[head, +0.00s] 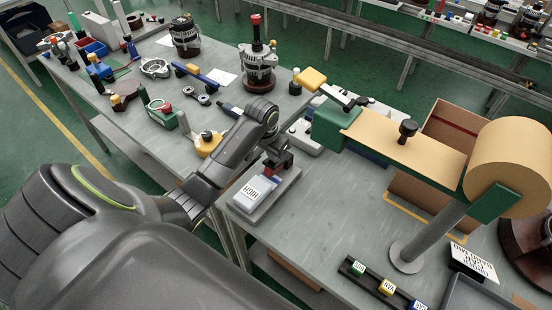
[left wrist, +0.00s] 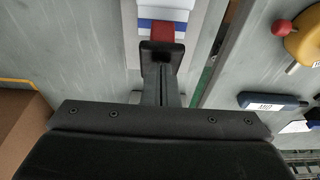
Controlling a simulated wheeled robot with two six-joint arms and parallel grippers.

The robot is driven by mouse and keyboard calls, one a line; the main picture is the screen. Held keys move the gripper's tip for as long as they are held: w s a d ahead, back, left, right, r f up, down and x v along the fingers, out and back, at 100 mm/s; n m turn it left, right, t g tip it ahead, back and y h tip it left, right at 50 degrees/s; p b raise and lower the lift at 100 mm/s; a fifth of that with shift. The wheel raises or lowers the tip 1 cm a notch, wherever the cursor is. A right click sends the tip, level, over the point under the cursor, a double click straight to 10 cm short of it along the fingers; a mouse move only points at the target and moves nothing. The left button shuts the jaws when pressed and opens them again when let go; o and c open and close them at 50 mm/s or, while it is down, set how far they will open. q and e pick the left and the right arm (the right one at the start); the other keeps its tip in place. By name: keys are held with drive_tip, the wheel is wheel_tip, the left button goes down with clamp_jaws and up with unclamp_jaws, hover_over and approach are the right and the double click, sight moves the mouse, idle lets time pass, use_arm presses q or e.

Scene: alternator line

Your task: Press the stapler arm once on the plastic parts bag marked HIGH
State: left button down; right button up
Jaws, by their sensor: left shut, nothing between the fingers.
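The plastic parts bag marked HIGH (head: 257,190) is white and lies on a flat grey base (head: 258,214) near the table's front edge. In the left wrist view the white bag (left wrist: 163,10) shows at the top with a blue band. A red piece (left wrist: 163,30) lies at its near end, and red also shows beneath the gripper in the head view. My left gripper (head: 276,157) is shut and empty, pointing down at the bag's far end. In the left wrist view its fingertips (left wrist: 162,48) are at the red piece; contact cannot be told. The stapler arm is not clearly distinguishable. My right gripper is not in view.
A green dispenser (head: 334,131) with a large brown roll (head: 510,168) stands to the right on a grey post. A black rack (head: 372,286) with coloured tags lies at the front. Alternator parts and tools crowd the left table. Bare table lies right of the grey base.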

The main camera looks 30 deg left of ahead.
use_arm(q)
drive_tip(key=shift+s+f+b, duration=0.15)
drive_tip(key=shift+f+b, duration=0.25)
drive_tip(key=shift+f, duration=0.75)
drive_tip(key=shift+r, duration=0.1)
drive_tip(key=p+v, duration=0.2)
drive_tip(key=v, duration=0.1)
drive_tip(key=shift+w+p, duration=0.4)
drive_tip(key=shift+w, duration=0.05)
drive_tip(key=shift+r, duration=0.25)
drive_tip(key=shift+w+v, duration=0.25)
drive_tip(key=shift+v, duration=0.85)
drive_tip(key=shift+w+v, duration=0.2)
drive_tip(key=shift+v, duration=0.95)
